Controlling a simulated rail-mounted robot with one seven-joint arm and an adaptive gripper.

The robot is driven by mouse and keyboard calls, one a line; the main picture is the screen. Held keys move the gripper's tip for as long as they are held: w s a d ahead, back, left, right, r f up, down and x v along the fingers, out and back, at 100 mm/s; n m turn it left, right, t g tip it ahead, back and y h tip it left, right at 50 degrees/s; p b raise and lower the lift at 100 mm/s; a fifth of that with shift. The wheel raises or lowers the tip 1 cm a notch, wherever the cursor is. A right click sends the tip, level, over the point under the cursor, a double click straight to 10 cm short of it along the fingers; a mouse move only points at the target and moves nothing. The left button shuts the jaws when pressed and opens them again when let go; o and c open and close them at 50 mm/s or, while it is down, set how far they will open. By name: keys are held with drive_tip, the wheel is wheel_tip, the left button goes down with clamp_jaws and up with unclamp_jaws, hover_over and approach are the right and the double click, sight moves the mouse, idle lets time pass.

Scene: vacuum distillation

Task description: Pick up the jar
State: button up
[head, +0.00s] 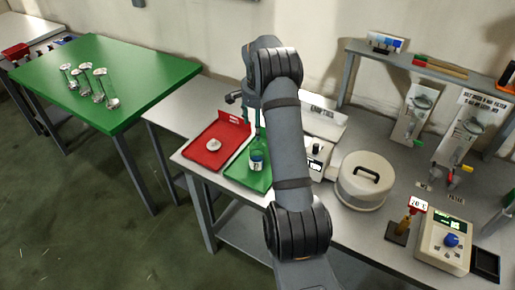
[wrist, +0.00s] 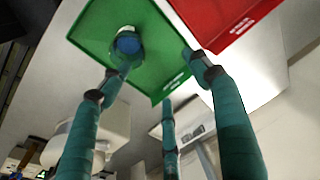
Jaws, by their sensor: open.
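The jar (head: 256,164), small with a pale label and a dark band, stands on the green tray (head: 262,183) on the grey bench. In the wrist view the jar (wrist: 128,43) shows as a round blue-grey shape on the green tray (wrist: 92,22), partly behind one fingertip. My gripper (head: 258,136) has teal fingers and is just above the jar in the head view, partly hidden by my arm. In the wrist view my gripper (wrist: 158,80) has its fingers spread and nothing between them. The jar lies toward the left finger; contact cannot be told.
A red tray (head: 205,158) with a small white item adjoins the green tray on the left. A white instrument (head: 318,160) and a round lidded white container (head: 363,180) stand to the right. A green table (head: 135,85) with several glass vessels is at the left.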

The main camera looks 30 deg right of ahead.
sight(256, 153)
drive_tip(key=s+a+m+g, duration=0.2)
drive_tip(key=s+a+m, duration=0.1)
drive_tip(key=m, duration=0.2)
drive_tip(key=shift+y, duration=0.4)
drive_tip(key=shift+s+d+f+p, duration=0.15)
drive_tip(key=shift+f+p, duration=0.7)
drive_tip(key=shift+f, duration=1.55)
drive_tip(key=shift+s+f+p, duration=0.2)
drive_tip(key=shift+f+p, duration=0.6)
drive_tip(key=shift+f, duration=1.6)
drive_tip(key=shift+c, duration=0.6)
drive_tip(key=c, duration=1.1)
drive_tip(key=shift+r, duration=0.15)
drive_tip(key=shift+c, duration=0.5)
